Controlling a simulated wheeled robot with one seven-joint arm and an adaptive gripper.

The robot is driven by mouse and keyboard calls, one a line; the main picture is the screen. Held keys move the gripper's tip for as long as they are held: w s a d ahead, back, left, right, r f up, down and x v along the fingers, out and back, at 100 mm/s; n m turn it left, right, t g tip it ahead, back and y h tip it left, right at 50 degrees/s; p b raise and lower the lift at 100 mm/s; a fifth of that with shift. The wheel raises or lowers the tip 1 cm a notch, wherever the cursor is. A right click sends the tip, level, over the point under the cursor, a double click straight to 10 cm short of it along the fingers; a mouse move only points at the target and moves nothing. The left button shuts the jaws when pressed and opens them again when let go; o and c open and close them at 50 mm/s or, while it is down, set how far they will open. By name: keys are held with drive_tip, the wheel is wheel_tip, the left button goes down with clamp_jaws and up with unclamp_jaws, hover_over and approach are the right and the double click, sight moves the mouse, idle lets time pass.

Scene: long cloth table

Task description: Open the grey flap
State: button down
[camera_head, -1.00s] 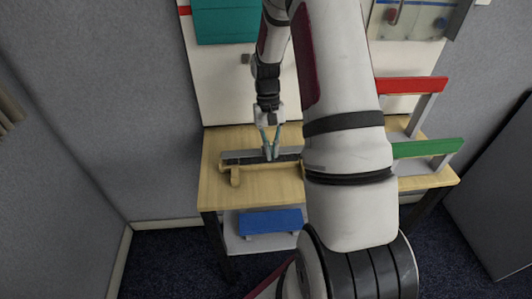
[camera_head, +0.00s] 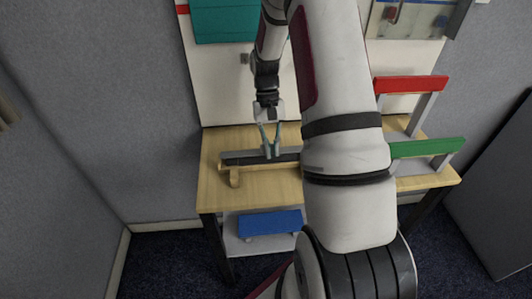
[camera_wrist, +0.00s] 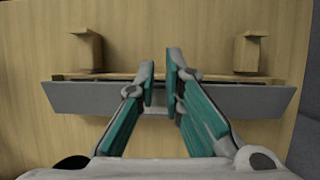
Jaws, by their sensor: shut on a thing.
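The grey flap (camera_wrist: 85,98) is a long flat strip along a thin wooden edge in the wrist view. It also shows on the wooden table in the head view (camera_head: 240,157). My gripper (camera_wrist: 161,85) reaches down from above to the middle of the flap. Its fingers are close together and shut on the flap near its wooden edge. In the head view my gripper (camera_head: 269,155) stands over the middle of the strip. The exact contact is partly hidden by the fingers, and my arm hides the strip's right end in the head view.
Two wooden blocks (camera_wrist: 87,50) (camera_wrist: 248,52) stand beside the flap. Red (camera_head: 411,84) and green (camera_head: 428,148) bars stand at the right, with a blue panel (camera_head: 270,222) below the tabletop (camera_head: 265,190). A white board (camera_head: 222,85) rises behind.

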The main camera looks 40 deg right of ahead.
drive_tip(key=w+d+t, duration=0.1)
drive_tip(key=w+d, duration=0.1)
drive_tip(key=w+d+f+t+h, duration=0.1)
drive_tip(key=w, duration=0.2)
drive_tip(key=w+d+t+h, duration=0.1)
drive_tip(key=w+d+t, duration=0.1)
drive_tip(key=w, duration=0.1)
drive_tip(key=shift+w+d+f, duration=0.15)
drive_tip(key=shift+d+f, duration=0.15)
drive_tip(key=shift+f, duration=0.1)
wheel_tip(320, 180, up, 6)
drive_tip(key=s+a+p, duration=0.2)
drive_tip(key=s+p, duration=0.1)
drive_tip(key=p, duration=0.2)
drive_tip(key=shift+a+f, duration=0.15)
drive_tip(key=shift+a, duration=0.2)
drive_tip(key=shift+w, duration=0.1)
